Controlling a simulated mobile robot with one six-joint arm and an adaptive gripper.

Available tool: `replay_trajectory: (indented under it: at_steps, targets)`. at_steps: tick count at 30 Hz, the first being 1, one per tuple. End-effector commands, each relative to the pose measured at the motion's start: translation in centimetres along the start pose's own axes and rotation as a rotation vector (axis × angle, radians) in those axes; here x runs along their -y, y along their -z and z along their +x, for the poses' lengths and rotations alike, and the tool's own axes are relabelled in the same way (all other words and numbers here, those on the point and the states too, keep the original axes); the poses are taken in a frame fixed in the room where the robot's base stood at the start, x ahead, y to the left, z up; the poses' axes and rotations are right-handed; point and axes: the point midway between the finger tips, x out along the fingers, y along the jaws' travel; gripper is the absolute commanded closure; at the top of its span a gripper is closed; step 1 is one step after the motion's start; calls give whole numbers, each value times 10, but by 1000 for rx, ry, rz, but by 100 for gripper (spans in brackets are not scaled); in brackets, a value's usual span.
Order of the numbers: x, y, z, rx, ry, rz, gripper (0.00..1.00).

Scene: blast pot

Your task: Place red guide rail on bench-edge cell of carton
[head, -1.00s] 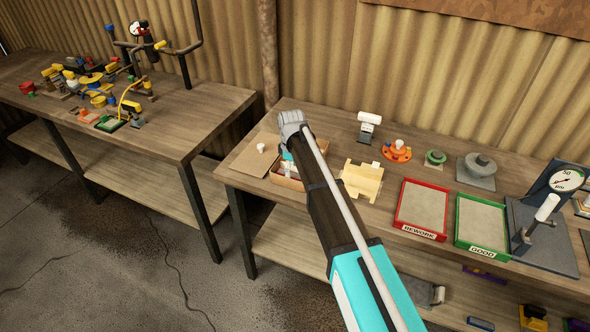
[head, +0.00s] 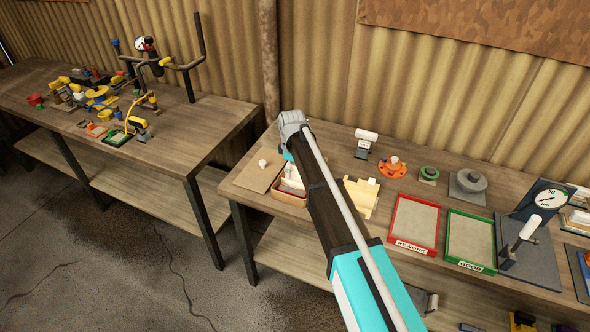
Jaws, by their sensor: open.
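The carton (head: 291,200), a small open box, stands at the near left edge of the right bench. My arm crosses in front of its right part, so its cells are mostly hidden. I cannot make out a red guide rail in this view. A pale shape and a little reddish colour show inside the carton, too small to identify. My grey wrist is above and behind the carton in the picture. My gripper's jaws are hidden behind my arm.
Right bench: a brown board (head: 259,172) beside the carton, a cream fixture (head: 361,197), a red REWORK tray (head: 415,222), a green GOOD tray (head: 470,239) and a dial gauge (head: 549,198). A cluttered left bench (head: 190,148) stands across a gap.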

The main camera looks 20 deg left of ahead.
Motion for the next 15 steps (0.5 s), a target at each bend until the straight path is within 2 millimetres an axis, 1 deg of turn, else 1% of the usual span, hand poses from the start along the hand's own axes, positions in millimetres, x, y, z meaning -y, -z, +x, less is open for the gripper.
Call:
replay_trajectory:
  at_steps: [1, 4, 15]
  targets:
    - [0, 0, -6, 0, 0, 0, 23]
    - [0, 0, -9, 0, 0, 0, 23]
    - [0, 0, -11, 0, 0, 0, 23]
